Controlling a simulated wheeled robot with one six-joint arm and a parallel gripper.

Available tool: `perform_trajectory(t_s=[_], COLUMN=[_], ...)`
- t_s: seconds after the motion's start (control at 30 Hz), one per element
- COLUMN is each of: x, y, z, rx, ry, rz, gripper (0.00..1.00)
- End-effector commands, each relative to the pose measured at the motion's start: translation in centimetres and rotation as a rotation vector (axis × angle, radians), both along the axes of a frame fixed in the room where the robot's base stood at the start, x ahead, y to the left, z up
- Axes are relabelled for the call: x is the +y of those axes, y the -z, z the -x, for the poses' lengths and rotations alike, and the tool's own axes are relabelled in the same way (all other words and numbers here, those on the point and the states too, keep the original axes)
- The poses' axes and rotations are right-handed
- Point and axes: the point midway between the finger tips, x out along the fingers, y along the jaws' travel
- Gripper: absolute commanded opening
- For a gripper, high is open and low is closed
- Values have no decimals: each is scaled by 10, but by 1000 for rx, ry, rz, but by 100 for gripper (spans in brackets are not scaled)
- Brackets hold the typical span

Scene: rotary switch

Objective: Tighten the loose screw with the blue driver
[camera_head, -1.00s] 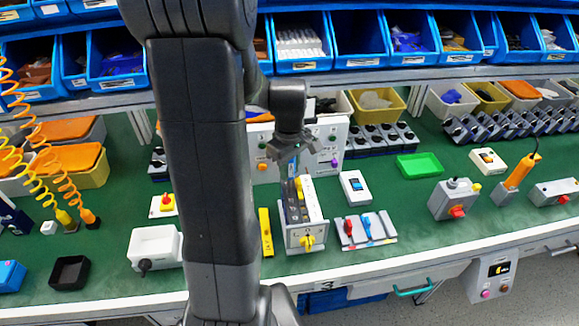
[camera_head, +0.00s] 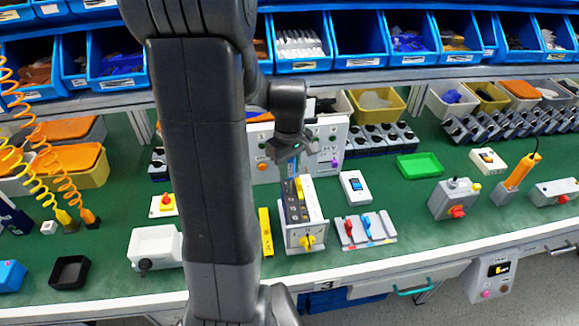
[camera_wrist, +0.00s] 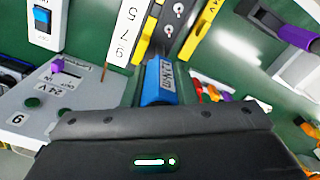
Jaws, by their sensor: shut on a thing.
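My gripper (camera_head: 288,150) is above the back part of a grey switch box (camera_head: 292,238) with a yellow rotary knob (camera_head: 307,241) on its front. A blue labelled handle (camera_wrist: 160,83), which looks like the blue driver, sticks out past the dark gripper body in the wrist view. My gripper is shut on it. The box's dark terminal strip (camera_wrist: 172,20) shows metal screws between yellow edges. The driver's tip and the screw under it are hidden, so I cannot tell whether they touch.
A grey tray (camera_head: 385,238) with red and blue items lies right of the box. A yellow bar (camera_head: 265,232) lies at its left. A white box with a blue switch (camera_head: 355,187) and a control panel (camera_head: 330,145) stand close behind. Green bench shows around the green tray (camera_head: 419,165).

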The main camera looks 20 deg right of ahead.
Motion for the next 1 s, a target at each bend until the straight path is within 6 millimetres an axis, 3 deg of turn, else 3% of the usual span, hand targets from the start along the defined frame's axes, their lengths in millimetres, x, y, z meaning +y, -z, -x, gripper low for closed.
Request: perform_trajectory(t_s=[0.63, 1.0], x=[0, 0], y=[1, 1], z=[0, 0], rx=[1, 1], ry=[638, 695], rz=[-1, -1], gripper=[0, 0])
